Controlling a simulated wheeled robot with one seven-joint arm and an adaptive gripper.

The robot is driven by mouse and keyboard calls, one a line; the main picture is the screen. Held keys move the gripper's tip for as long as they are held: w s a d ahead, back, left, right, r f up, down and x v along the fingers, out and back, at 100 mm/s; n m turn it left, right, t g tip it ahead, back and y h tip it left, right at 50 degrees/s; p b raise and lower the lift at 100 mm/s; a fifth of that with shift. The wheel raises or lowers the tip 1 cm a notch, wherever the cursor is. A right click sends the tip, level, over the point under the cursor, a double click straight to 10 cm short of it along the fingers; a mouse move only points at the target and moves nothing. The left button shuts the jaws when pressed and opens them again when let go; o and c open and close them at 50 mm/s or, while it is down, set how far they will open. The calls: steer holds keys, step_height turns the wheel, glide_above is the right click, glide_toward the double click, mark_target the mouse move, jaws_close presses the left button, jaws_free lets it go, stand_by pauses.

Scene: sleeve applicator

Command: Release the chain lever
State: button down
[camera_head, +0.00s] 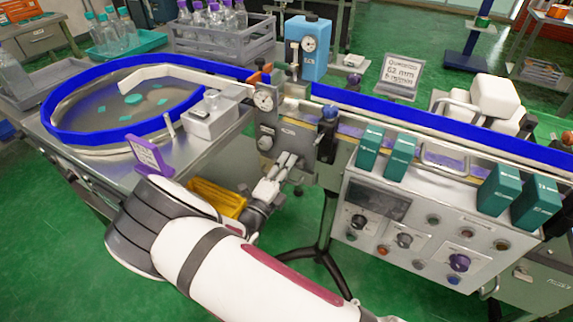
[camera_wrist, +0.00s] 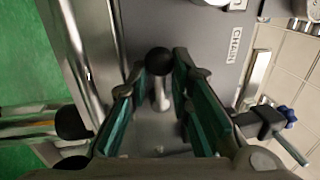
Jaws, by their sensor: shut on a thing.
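The chain lever (camera_wrist: 161,98) is a short metal stem with a black ball knob (camera_wrist: 158,61) on a grey plate marked "CHAIN" in the wrist view. My gripper (camera_wrist: 158,72) has its green-lined fingers on both sides of the lever and is shut on it near the knob. In the head view my gripper (camera_head: 287,164) reaches the front of the grey machine head (camera_head: 268,135), below a round dial. The lever itself is hidden there by the gripper.
A round blue-rimmed turntable (camera_head: 75,143) stands at left. A yellow bin (camera_head: 218,200) lies beside my arm. A control panel (camera_head: 400,222) with knobs and teal boxes (camera_head: 369,148) is at right. A clamp with a blue knob (camera_wrist: 291,115) stands right of my fingers in the wrist view.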

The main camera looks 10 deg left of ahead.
steer(key=shift+a+f, duration=0.15)
steer(key=c, duration=1.8)
jaws_free()
steer(key=shift+o, duration=0.2)
steer(key=v, duration=1.2)
